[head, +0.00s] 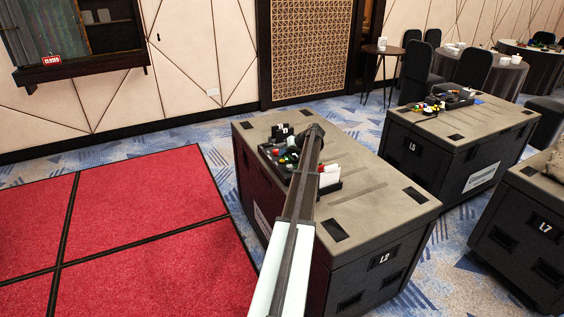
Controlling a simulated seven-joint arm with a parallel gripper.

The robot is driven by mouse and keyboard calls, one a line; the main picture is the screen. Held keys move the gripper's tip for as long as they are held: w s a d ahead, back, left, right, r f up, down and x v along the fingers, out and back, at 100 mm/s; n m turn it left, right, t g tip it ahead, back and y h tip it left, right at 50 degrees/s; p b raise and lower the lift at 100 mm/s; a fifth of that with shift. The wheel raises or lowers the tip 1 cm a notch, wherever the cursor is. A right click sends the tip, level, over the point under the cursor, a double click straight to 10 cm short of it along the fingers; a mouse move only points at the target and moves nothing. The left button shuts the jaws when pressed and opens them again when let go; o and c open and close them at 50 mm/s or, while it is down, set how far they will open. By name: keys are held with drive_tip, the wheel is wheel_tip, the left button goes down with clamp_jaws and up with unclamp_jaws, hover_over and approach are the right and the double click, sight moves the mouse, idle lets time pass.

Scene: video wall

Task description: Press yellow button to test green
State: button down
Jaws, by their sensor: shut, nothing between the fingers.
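A dark control panel (272,153) with small coloured buttons lies on the grey top of the case marked L2 (372,212). A red button (276,151) shows on its left part. Other small spots look green and white, but I cannot single out the yellow button. My arm reaches up from the bottom of the head view across the panel. My gripper (315,132), at the arm's far dark end, looks shut and empty. Its fingertips are too small to make out, and I cannot tell whether they touch a button. The arm hides part of the panel.
White cards (329,174) stand in a dark holder right of my arm. A second case, L5 (455,135), carries another panel with coloured buttons (432,107). A case marked L7 (530,225) stands at the right. Red floor panels (130,230) lie clear at the left.

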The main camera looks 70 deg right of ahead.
sight(284, 161)
drive_tip(key=shift+r, duration=2.5)
